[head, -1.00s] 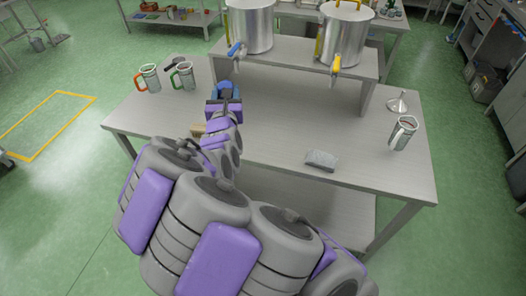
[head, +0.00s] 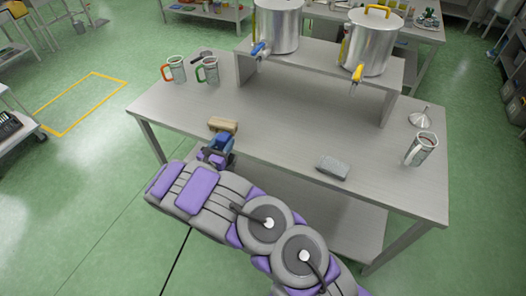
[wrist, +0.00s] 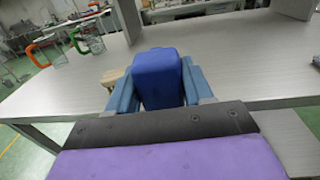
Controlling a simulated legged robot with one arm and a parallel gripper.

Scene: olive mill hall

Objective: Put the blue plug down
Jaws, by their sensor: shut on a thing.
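The blue plug (wrist: 158,75) is a rounded blue block held between the two blue fingers of my gripper (wrist: 160,92) in the wrist view. In the head view my gripper (head: 218,150) is at the near left edge of the steel table (head: 290,125), and the plug shows there only as a small blue patch. From these views I cannot tell how high the plug is above the table top or whether it touches it. A tan block (head: 223,125) lies on the table just beyond my gripper.
Mugs with orange (head: 174,69) and green (head: 208,70) handles stand at the table's back left. A grey block (head: 332,167), a mug (head: 421,149) and a funnel (head: 420,117) are on the right. Two steel pots with taps stand on the raised shelf (head: 320,62). The table's middle is clear.

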